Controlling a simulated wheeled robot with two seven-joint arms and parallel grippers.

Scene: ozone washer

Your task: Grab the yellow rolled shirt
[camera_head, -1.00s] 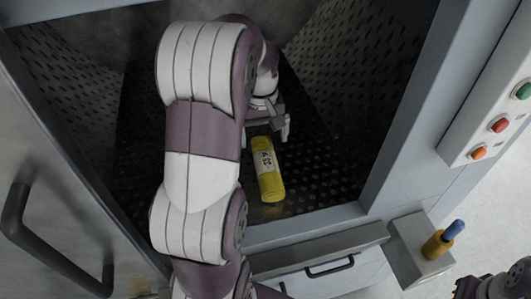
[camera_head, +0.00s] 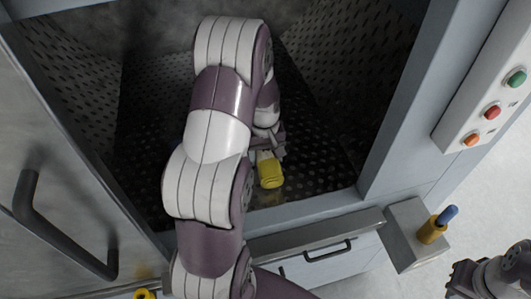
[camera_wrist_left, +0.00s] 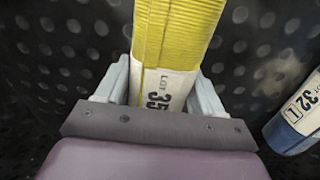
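The yellow rolled shirt (camera_head: 270,173) lies on the dark perforated floor of the washer chamber. Its near end shows in the head view; the rest is hidden under my left gripper (camera_head: 264,148). In the left wrist view the yellow rolled shirt (camera_wrist_left: 172,35) has a white label reading "LOT 35" and runs between the two pale fingers of my left gripper (camera_wrist_left: 162,90). The fingers stand close on either side of it; whether they press on it is unclear. My right gripper (camera_head: 466,277) is at the lower right, outside the washer, far from the shirt.
A roll with a blue end (camera_wrist_left: 295,125) and a label with "32 L" lies to the right in the wrist view. The washer door (camera_head: 75,170) stands at the left. A button panel (camera_head: 490,110) and a side box (camera_head: 405,235) are at the right.

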